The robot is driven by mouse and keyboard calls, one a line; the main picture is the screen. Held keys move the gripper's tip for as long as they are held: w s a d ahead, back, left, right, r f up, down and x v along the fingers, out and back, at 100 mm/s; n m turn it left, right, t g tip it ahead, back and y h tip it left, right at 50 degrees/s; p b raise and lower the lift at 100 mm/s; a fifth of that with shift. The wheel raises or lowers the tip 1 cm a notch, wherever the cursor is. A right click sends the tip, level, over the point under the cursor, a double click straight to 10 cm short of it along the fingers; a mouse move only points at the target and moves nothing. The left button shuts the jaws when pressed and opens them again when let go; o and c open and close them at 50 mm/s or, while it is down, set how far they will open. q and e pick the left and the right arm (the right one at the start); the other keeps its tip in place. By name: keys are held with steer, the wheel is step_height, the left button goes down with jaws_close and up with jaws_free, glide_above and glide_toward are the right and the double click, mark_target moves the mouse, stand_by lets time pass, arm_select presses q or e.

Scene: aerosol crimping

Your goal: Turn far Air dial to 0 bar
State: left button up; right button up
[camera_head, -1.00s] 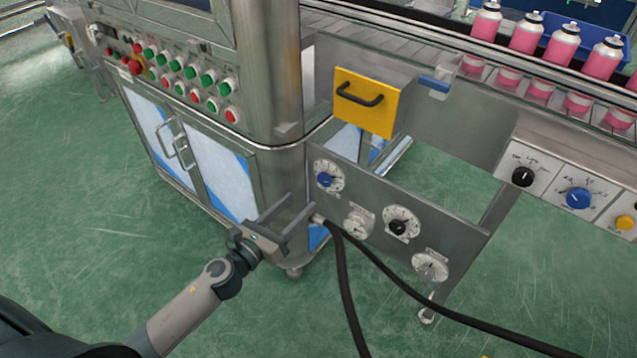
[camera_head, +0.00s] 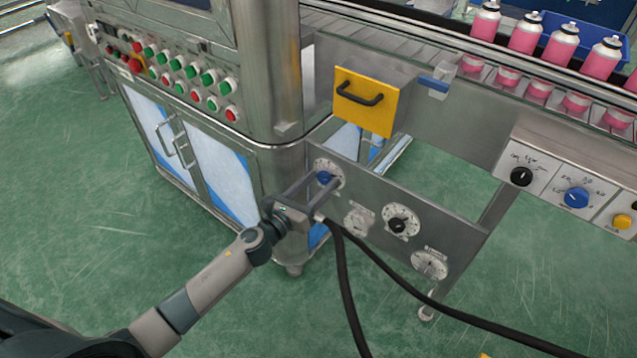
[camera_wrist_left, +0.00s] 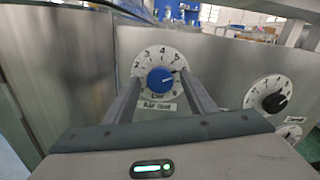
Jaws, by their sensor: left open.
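The far Air dial (camera_head: 325,176) has a blue knob on a round white scale, at the upper left of the grey panel. In the left wrist view its blue knob (camera_wrist_left: 160,81) sits between my two fingers, with scale numbers above it and a label below. A pale pointer mark on the knob appears to point right. My left gripper (camera_head: 320,184) is open, its fingertips in front of the dial, one on each side of the knob. I cannot tell whether they touch it. The fingers hide the side parts of the scale. My right gripper is in neither view.
A black-knobbed dial (camera_head: 398,225) and two gauges (camera_head: 357,221) (camera_head: 430,264) share the panel (camera_head: 455,228). Black hoses (camera_head: 346,285) hang just right of my left gripper. A yellow box with a handle (camera_head: 364,103) sits above. The green floor is open at lower left.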

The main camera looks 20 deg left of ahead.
arm_select(q)
steer(key=c, duration=1.1)
steer(key=shift+o, duration=0.3)
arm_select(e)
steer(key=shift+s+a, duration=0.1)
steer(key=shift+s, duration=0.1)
arm_select(q)
steer(key=shift+n, duration=0.3)
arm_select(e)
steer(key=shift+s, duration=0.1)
